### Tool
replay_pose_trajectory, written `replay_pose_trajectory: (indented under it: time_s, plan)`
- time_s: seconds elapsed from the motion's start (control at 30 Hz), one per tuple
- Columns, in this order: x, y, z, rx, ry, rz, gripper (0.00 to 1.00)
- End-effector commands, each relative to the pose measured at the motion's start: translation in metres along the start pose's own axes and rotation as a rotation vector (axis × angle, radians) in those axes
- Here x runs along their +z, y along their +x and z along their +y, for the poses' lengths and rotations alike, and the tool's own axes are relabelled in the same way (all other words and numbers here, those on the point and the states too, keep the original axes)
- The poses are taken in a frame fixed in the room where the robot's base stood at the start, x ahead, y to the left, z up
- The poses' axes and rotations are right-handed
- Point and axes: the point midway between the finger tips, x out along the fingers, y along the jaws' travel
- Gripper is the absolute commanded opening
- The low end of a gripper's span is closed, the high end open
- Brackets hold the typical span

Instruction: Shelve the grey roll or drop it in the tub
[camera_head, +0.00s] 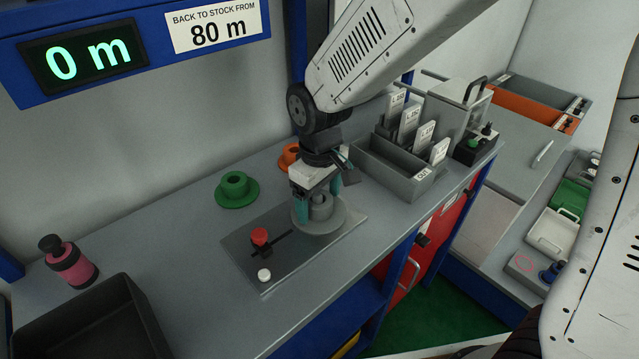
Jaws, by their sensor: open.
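The grey roll (321,220), a flat disc with a raised hub, sits on a dark grey plate (262,277) with a slot, a red knob and a white knob. My gripper (318,197) is right over it, its two teal fingers open on either side of the hub. Whether the fingers touch the hub I cannot tell. A black open-topped tub (120,285) stands at the front left of the bench, partly cut off by the picture edge. The display (85,61) reads "0 m", and a sign (213,25) beside it reads "BACK TO STOCK FROM 80 m".
A green roll (237,189) and a partly hidden orange roll (288,155) lie behind the plate. A pink-and-black bottle (71,262) stands at left. A grey box of labelled cards (395,170) stands right of my gripper. The bench between bottle and plate is clear.

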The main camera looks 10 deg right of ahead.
Motion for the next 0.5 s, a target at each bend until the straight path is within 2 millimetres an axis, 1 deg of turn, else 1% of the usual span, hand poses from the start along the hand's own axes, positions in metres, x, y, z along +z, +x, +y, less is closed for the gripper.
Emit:
replay_pose_trajectory:
  time_s: [0.1,0.33,0.37,0.4,0.47,0.5]
  plan:
    - [0.0002,0.0052,-0.0001,0.000,0.000,0.000,0.79]
    - [0.0001,0.0058,-0.0003,0.000,0.000,0.001,0.79]
    - [0.0000,0.0058,-0.0003,0.000,0.000,0.001,0.77]
    - [0.0000,0.0058,-0.0003,0.000,0.000,0.001,0.65]
    - [0.0000,0.0057,-0.0003,0.000,0.000,0.001,0.49]
    - [0.0000,0.0057,-0.0003,0.000,0.000,0.001,0.38]
